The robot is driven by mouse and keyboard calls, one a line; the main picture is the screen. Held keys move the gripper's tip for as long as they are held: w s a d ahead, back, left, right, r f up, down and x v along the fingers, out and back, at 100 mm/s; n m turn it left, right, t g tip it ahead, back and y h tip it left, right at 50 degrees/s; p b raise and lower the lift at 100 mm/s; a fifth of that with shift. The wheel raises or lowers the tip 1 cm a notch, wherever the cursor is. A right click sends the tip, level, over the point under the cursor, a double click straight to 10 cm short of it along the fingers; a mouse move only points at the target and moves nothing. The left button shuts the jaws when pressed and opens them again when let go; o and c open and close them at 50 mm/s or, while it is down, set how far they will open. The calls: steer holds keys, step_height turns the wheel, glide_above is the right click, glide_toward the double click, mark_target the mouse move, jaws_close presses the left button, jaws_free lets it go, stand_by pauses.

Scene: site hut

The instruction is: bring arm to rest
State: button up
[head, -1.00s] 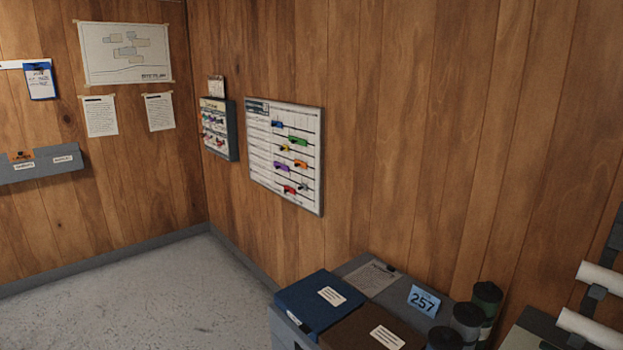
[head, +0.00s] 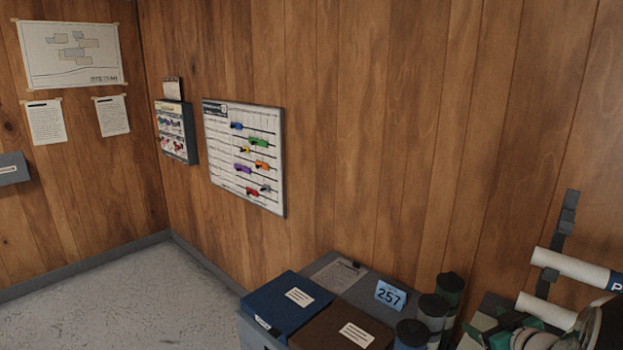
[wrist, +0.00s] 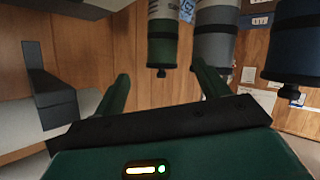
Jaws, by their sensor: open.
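My gripper (wrist: 160,86) shows in the wrist view with its two dark green fingers spread apart and nothing between them. The wrist picture is turned over, so things hang from its top edge. Beyond the fingers are a green canister (wrist: 162,45), a grey canister (wrist: 214,45) and a dark blue canister (wrist: 292,42). Green and grey links of my arm show at the lower right of the head view, folded close to the camera. The fingers cannot be made out there.
A grey cabinet (head: 368,284) against the wood wall bears a blue binder (head: 285,305), a brown binder (head: 342,328), a 257 card (head: 391,295) and the canisters. White paper rolls (head: 575,268) are at the right, near my arm. Floor (head: 150,300) at the left is clear.

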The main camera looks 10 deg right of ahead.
steer(key=a+r+m+g+h, duration=0.25)
steer(key=a+r+h, duration=0.25)
steer(key=a+r, duration=0.5)
steer(key=s+a+g+y, duration=0.2)
steer(key=s+a, duration=0.5)
steer(key=a, duration=0.4)
steer(key=s+a+g+y, duration=0.3)
steer(key=s+a, duration=0.5)
steer(key=a, duration=0.2)
steer(key=shift+a+f, duration=0.4)
